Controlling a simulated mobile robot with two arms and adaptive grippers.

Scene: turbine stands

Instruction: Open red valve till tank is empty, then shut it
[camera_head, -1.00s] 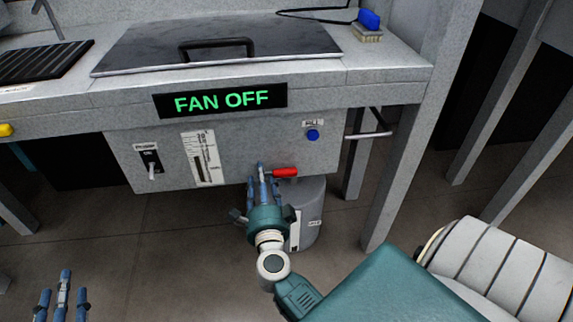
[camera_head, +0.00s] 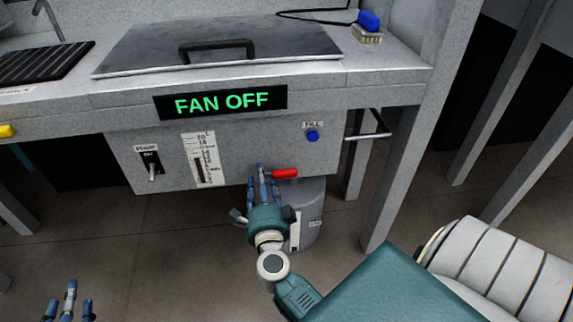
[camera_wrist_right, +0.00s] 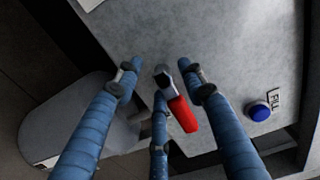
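The red valve handle (camera_head: 285,173) sticks out under the grey tank front (camera_head: 240,155), pointing right in the head view. In the right wrist view the red handle (camera_wrist_right: 183,114) joins a metal stem between my fingers. My right gripper (camera_head: 262,180) is at the valve, fingers spread on either side of the stem; whether a finger touches the handle I cannot tell. The level gauge (camera_head: 203,158) on the front has a dark column in its lower part. A grey bucket (camera_head: 309,222) stands below the valve, partly hidden by my gripper. My left gripper (camera_head: 70,300) is open and empty at bottom left.
A blue FILL button (camera_head: 312,136) sits right of the valve, and a PUMP switch (camera_head: 152,168) at left. The display (camera_head: 221,102) reads FAN OFF. A grey stand leg (camera_head: 392,180) rises at right. Floor at front left is clear.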

